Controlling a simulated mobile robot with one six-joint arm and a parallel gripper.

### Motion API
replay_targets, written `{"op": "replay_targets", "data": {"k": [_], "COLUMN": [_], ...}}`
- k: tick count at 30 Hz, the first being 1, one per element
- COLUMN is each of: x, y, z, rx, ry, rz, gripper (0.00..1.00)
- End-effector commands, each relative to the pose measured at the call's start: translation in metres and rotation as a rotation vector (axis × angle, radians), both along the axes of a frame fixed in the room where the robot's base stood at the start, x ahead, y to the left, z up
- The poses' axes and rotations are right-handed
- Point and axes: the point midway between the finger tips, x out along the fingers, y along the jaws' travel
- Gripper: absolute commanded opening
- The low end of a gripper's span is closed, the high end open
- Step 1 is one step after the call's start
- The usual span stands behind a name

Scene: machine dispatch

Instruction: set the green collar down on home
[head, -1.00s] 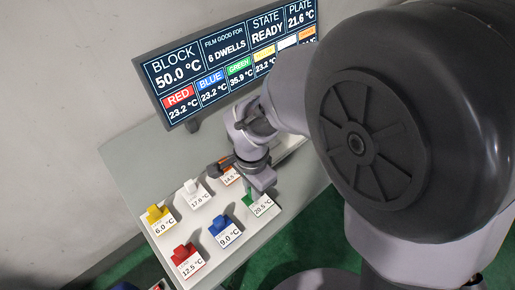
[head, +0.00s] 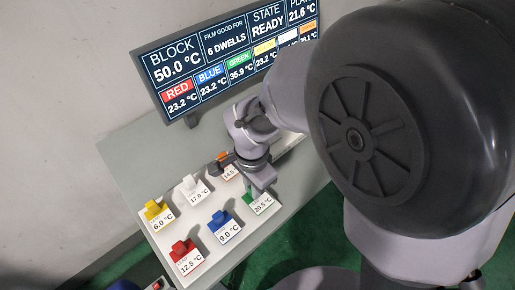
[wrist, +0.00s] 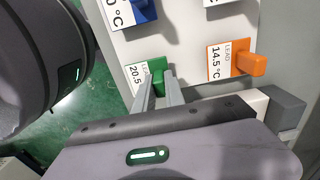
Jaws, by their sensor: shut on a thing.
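The green collar (wrist: 151,71) shows in the wrist view as a green piece with an upright tab, beside a label reading 20.5 °C. My gripper (wrist: 159,86) is shut on its tab, with one grey finger on each side. In the head view the green collar (head: 249,195) is at the right edge of the white board, partly hidden by my gripper (head: 262,184). It appears to be at board level; I cannot tell whether it touches the board. No spot marked home is readable.
The white board (head: 203,212) also carries yellow (head: 154,209), white (head: 189,184), orange (head: 223,157), red (head: 181,249) and blue (head: 219,218) tabbed pieces with labels. In the wrist view the orange piece (wrist: 240,62) is right of my fingers. A display screen (head: 225,65) stands behind.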

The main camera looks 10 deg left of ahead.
Motion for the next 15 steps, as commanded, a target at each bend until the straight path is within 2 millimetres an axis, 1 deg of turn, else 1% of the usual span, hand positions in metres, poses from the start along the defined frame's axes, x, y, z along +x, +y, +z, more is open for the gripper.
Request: {"op": "replay_targets", "data": {"k": [2,3,5,6,7,15], "x": [0.0,0.0,0.0,0.0,0.0,0.0], "y": [0.0,0.0,0.0,0.0,0.0,0.0], "z": [-0.0024,-0.0026,-0.0019,-0.0018,-0.0017,-0.0014], "rx": [0.0,0.0,0.0,0.0,0.0,0.0], "ry": [0.0,0.0,0.0,0.0,0.0,0.0], "rz": [0.0,0.0,0.0,0.0,0.0,0.0], "gripper": [0.0,0.16,0.28,0.36,0.4,0.4]}}
